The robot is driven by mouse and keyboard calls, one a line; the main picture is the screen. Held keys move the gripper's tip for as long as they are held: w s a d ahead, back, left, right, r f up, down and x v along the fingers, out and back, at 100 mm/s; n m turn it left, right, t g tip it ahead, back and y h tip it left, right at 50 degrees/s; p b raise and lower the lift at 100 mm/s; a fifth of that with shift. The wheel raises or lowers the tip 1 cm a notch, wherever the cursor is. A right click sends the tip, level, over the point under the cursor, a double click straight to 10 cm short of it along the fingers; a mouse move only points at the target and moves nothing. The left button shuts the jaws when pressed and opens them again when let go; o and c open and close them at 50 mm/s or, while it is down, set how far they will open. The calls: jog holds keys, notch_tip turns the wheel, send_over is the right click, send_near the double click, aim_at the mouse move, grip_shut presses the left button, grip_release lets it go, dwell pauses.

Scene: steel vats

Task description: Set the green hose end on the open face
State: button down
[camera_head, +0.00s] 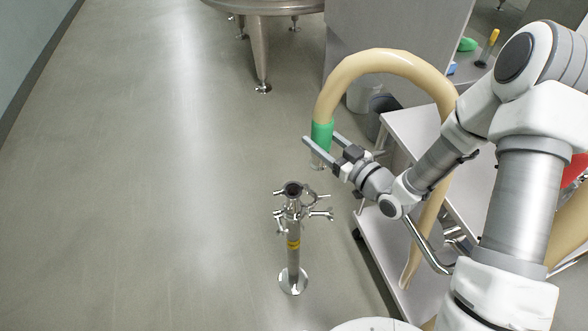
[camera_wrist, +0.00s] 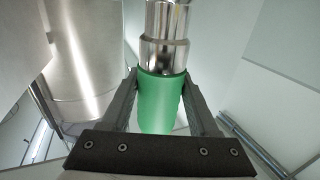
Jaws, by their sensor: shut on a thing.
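The green hose end (camera_head: 321,134) is a green sleeve with a shiny steel ferrule, on a thick tan hose (camera_head: 385,62) that arches over to the right. My gripper (camera_head: 322,146) is shut on the green sleeve, with the steel end pointing down. The wrist view also shows the green hose end (camera_wrist: 160,98) between the two fingers, its steel ferrule (camera_wrist: 165,38) beyond them. The open face (camera_head: 293,188) tops a steel floor post with clamp parts around it. It lies below and left of the hose end, apart from it. The wrist view does not clearly show the post.
A white cart (camera_head: 411,125) stands right of the post, under my arm. A steel vat (camera_head: 265,7) on legs stands at the back. A dark bin (camera_head: 381,104) is behind the gripper. The floor left of the post is clear.

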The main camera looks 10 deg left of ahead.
jog(key=s+a+f+n+g+y+b, duration=0.2)
jog(key=s+a+n+g+y, duration=0.1)
jog(key=s+a+n+g, duration=0.1)
jog(key=shift+s+a+f+g, duration=0.2)
jog(key=shift+s+a+g, duration=0.4)
jog(key=shift+g, duration=0.3)
jog(key=shift+b, duration=0.4)
jog(key=f+b, duration=0.1)
jog(key=f, duration=0.1)
jog(key=f+b, duration=0.3)
jog(key=shift+w+a+f+b, duration=0.2)
jog(key=shift+w+f+b, duration=0.15)
jog(key=shift+f+b, duration=0.05)
jog(key=shift+w+a, duration=0.1)
jog(key=shift+w, duration=0.1)
jog(key=shift+f+b, duration=0.2)
jog(key=shift+b, duration=0.15)
dwell(0.9)
jog(key=shift+c, duration=0.3)
grip_release()
